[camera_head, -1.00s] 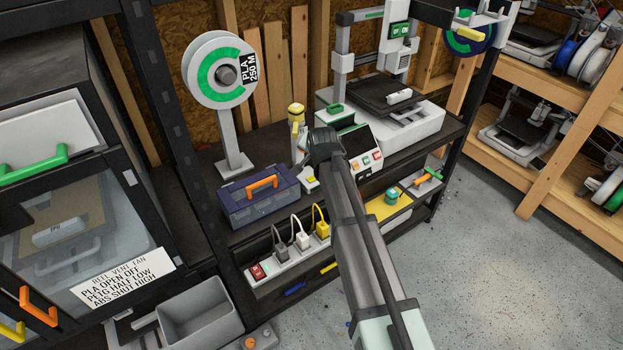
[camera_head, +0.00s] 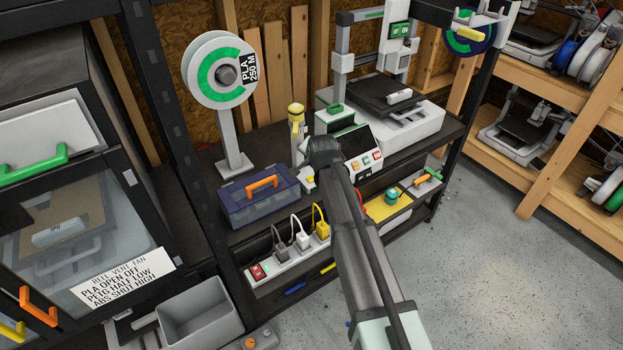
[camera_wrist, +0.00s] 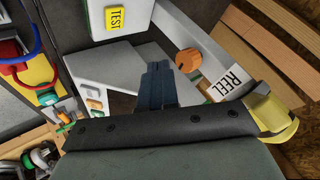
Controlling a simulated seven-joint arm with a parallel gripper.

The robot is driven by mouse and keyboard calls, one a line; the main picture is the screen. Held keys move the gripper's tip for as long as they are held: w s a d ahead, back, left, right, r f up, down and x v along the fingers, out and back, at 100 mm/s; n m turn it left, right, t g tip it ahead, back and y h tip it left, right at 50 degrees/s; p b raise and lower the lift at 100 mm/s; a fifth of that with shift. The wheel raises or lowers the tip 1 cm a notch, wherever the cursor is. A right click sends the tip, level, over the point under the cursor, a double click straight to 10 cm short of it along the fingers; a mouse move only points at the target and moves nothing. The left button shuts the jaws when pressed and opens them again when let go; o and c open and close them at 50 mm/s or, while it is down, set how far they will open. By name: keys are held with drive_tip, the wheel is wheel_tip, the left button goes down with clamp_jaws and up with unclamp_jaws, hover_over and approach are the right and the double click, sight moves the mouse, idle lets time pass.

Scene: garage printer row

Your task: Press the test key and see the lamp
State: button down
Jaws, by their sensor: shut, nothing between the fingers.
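The test key shows in the wrist view as a white block with a yellow TEST label (camera_wrist: 116,18), at the top left of centre. My gripper (camera_wrist: 158,68) points up the picture with its dark fingers together and empty. The fingertips appear below and right of the label, apart from it in the picture. A yellow-topped post (camera_head: 296,112), possibly the lamp, stands just behind my wrist. Its yellow body also shows in the wrist view (camera_wrist: 272,112). I cannot tell whether it is lit.
A blue toolbox (camera_head: 260,200) and a reel stand (camera_head: 232,135) are left of my wrist. A printer (camera_head: 415,125) with a control panel (camera_head: 362,150) is close on the right. An orange knob (camera_wrist: 188,61) and a REEL label (camera_wrist: 230,82) lie right of my fingers.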

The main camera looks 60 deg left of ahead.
sight(312, 180)
drive_tip(key=shift+f, duration=3.3)
drive_tip(key=shift+f, duration=0.15)
drive_tip(key=shift+f, duration=0.25)
drive_tip(key=shift+f, duration=0.4)
drive_tip(key=shift+r, duration=0.15)
idle(0.5)
drive_tip(key=shift+r, duration=0.7)
drive_tip(key=shift+r, duration=2.5)
